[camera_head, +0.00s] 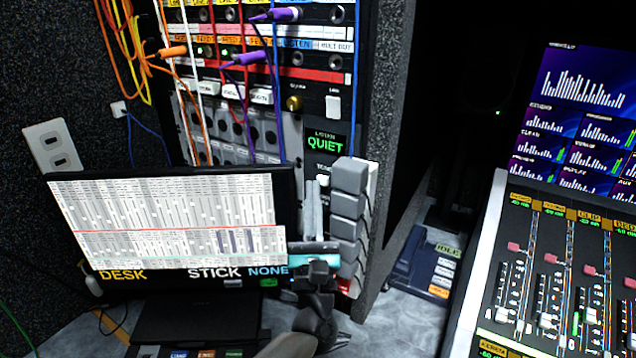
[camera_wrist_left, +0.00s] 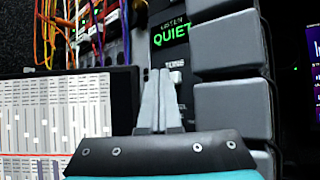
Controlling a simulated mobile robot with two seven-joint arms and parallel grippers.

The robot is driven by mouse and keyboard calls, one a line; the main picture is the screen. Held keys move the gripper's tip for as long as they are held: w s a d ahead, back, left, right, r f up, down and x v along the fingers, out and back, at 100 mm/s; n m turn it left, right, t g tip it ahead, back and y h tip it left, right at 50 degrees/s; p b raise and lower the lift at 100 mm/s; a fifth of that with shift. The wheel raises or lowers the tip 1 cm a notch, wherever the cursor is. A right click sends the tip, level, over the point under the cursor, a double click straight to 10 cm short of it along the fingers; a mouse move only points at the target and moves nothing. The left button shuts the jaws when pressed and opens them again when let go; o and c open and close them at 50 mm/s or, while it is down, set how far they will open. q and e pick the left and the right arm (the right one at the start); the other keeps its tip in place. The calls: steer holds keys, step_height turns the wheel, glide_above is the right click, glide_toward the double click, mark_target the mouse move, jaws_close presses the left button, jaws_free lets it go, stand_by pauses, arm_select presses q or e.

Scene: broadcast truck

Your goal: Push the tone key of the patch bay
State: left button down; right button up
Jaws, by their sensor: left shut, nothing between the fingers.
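The patch bay (camera_head: 222,60) stands at the back, with coloured cables plugged into it. Its lower right part has a green QUIET display (camera_head: 325,143), which also shows in the left wrist view (camera_wrist_left: 172,34). Below that is the TONE label (camera_wrist_left: 174,63) with a small pale tone key (camera_wrist_left: 176,77) under it, partly hidden by my fingers. My left gripper (camera_head: 313,184) is shut and empty, its fingers pointing at the panel just below the display. In the left wrist view, its fingertips (camera_wrist_left: 160,72) appear just left of the key; I cannot tell whether they touch. My right gripper is not in view.
A monitor (camera_head: 170,225) stands left of my gripper, close to it. A column of grey padded blocks (camera_head: 348,210) stands close on the right. A mixing console (camera_head: 560,270) is farther right, with a small dark box (camera_head: 425,258) between.

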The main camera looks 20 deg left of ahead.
arm_select(q)
steer(key=shift+w+r, duration=0.15)
steer(key=shift+w, duration=0.05)
stand_by(0.7)
steer(key=shift+s+a+f+p, duration=0.1)
steer(key=shift+s+a+p, duration=0.1)
steer(key=shift+s, duration=0.95)
steer(key=shift+s+a+f+p, duration=0.1)
steer(key=shift+s+p, duration=0.1)
steer(key=shift+s, duration=0.95)
stand_by(0.8)
steer(key=shift+s+a+m+t+h+p, duration=0.25)
steer(key=shift+s+m+t+h+p, duration=0.5)
steer(key=shift+m+h, duration=1.25)
steer(key=shift+s+a+m+t+h+p, duration=0.2)
steer(key=shift+s+m+t+h+p, duration=0.6)
steer(key=shift+m+h, duration=1.15)
steer(key=shift+s+a+m+t+h+p, duration=0.35)
steer(key=shift+s+m+h+p, duration=0.9)
steer(key=shift+m, duration=1.2)
steer(key=shift+w+d+b, duration=0.15)
steer(key=shift+w+b, duration=0.2)
steer(key=shift+b, duration=0.05)
